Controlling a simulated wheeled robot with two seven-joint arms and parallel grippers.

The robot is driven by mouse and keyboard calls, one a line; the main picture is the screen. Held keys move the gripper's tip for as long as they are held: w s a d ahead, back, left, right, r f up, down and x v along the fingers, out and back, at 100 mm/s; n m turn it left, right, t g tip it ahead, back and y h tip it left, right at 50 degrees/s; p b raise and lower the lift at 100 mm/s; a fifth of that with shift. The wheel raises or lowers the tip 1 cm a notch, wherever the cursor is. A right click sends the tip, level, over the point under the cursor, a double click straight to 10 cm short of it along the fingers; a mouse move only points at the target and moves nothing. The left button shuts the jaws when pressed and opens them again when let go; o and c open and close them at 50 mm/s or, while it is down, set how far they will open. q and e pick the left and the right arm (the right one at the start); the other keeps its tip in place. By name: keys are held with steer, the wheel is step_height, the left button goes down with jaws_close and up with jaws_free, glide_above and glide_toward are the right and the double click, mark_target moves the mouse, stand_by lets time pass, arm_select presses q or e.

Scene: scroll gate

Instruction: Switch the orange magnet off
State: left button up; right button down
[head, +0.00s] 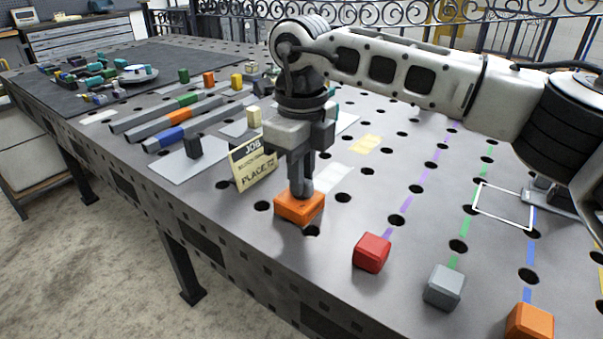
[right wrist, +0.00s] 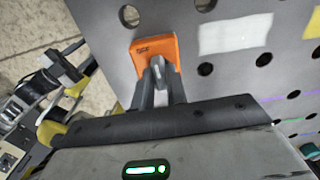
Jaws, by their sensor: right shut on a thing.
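The orange magnet (head: 290,208) is a low orange block on the perforated steel table, close to its front edge. It also shows in the right wrist view (right wrist: 141,49), with a grey knob (right wrist: 158,66) on its top. My right gripper (head: 302,187) points straight down over the magnet. Its fingers are shut on the knob, one on each side in the right wrist view. The fingers hide much of the knob in the head view. My left gripper is not in view.
A yellow job card (head: 252,165) stands just left of the magnet. A red block (head: 371,252), a grey block (head: 444,287) and another orange block (head: 530,322) stand to the right near the front edge. Coloured bars (head: 175,133) lie further left.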

steer(key=shift+m, duration=0.3)
steer(key=c, duration=1.4)
jaws_free()
step_height(320, 180, up, 16)
steer(key=p, duration=0.2)
